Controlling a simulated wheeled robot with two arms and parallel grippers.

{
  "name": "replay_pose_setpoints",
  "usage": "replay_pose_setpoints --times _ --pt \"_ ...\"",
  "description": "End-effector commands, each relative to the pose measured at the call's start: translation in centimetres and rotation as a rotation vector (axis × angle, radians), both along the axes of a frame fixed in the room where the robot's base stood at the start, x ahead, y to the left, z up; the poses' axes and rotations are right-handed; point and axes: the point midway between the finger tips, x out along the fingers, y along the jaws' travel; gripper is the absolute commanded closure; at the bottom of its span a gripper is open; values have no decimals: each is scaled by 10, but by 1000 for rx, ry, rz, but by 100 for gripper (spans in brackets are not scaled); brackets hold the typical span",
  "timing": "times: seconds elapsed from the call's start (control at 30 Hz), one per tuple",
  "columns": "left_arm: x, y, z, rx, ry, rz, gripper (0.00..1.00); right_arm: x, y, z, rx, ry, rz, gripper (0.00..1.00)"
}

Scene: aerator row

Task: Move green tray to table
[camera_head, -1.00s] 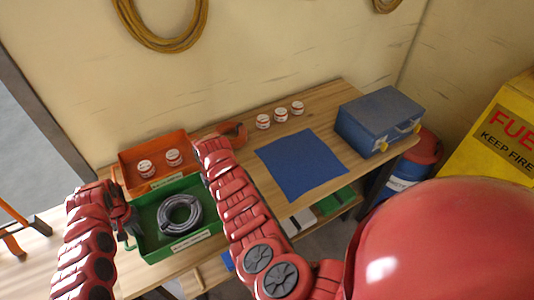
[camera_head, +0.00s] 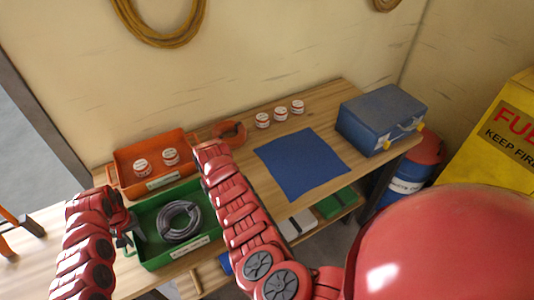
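The green tray (camera_head: 150,212) holds a coil of grey hose (camera_head: 181,221) and sits at the front left of the wooden table (camera_head: 270,193), in front of the orange tray. My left gripper (camera_head: 128,228) is at the tray's left wall; its fingers are small and partly hidden, so I cannot tell whether they are shut on it. My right arm reaches up along the tray's right side. Its gripper is hidden behind the forearm.
Several more jars (camera_head: 280,113) stand near the wall. A blue mat (camera_head: 301,163) lies flat and bare mid-table. A blue toolbox (camera_head: 380,119) stands at the right end.

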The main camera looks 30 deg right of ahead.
Motion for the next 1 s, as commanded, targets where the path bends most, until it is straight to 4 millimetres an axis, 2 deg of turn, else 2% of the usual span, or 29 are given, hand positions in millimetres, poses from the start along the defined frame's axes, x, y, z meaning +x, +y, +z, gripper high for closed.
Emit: replay_pose_setpoints --times 0.23,0.37,0.8,1.0 --pt "0 0 3 -1 -1 0 64 0 0 0 0 1 0 64" --pt "1 0 16 -1 -2 2 64 0 0 0 0 1 0 64" --pt "0 -1 101 -1 -3 0 64 0 0 0 0 1 0 64" --pt "0 0 119 -1 -2 0 64 0 0 1 0 1 0 64"
